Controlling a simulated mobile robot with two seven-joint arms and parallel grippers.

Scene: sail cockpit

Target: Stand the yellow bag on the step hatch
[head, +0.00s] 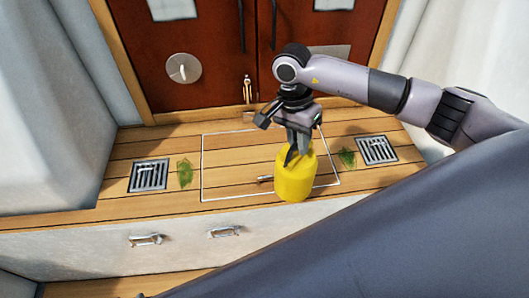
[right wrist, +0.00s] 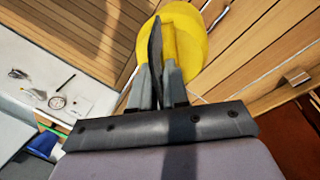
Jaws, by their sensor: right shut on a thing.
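The yellow bag (head: 294,182) is upright, a rounded yellow cylinder at the right front part of the step hatch (head: 228,180), a white-outlined panel in the wooden step. It covers part of the hatch's front line. I cannot tell whether its base touches the wood or hangs just above it. My right gripper (head: 292,152) points down and is shut on the top of the yellow bag. In the right wrist view, the bag (right wrist: 192,50) shows beyond the fingers, with a yellow strip between them. My left gripper is not in view.
A small metal latch (head: 265,179) lies left of the bag. Dark grates (head: 149,175) (head: 378,150) and green leaf-like patches (head: 185,173) (head: 347,157) flank the hatch. Red-brown doors (head: 185,40) stand behind. The hatch's left and back parts are clear.

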